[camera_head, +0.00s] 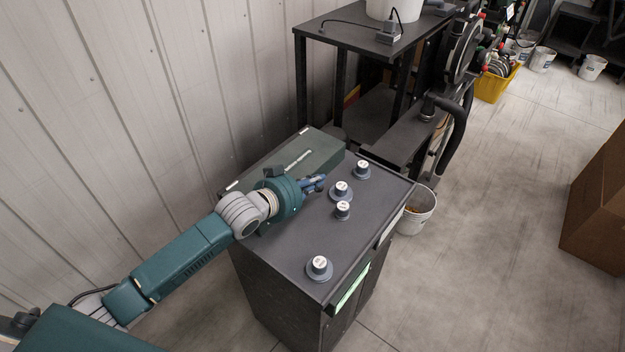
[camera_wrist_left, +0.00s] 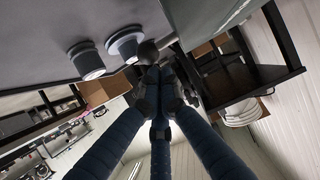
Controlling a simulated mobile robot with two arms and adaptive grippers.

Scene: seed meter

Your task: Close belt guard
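The belt guard (camera_head: 290,165) seems to be the long grey-green box-like cover along the wall side of the dark cabinet top (camera_head: 318,235), with a pale rod on top. Its grey-green face (camera_wrist_left: 205,20) fills the upper right of the left wrist view. A dark round knob (camera_wrist_left: 148,52) on a short stem sticks out beside it. My left gripper (camera_head: 318,182) is low over the cabinet top by the guard's front edge. In the wrist view its blue fingers (camera_wrist_left: 155,82) draw together just below the knob. Contact with the knob is unclear. My right gripper is not in view.
Several grey dials with white caps stand on the cabinet top, one of them (camera_head: 341,190) close to my left fingertips. A dark shelf table (camera_head: 340,35) stands behind. A white bucket (camera_head: 416,212) is right of the cabinet.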

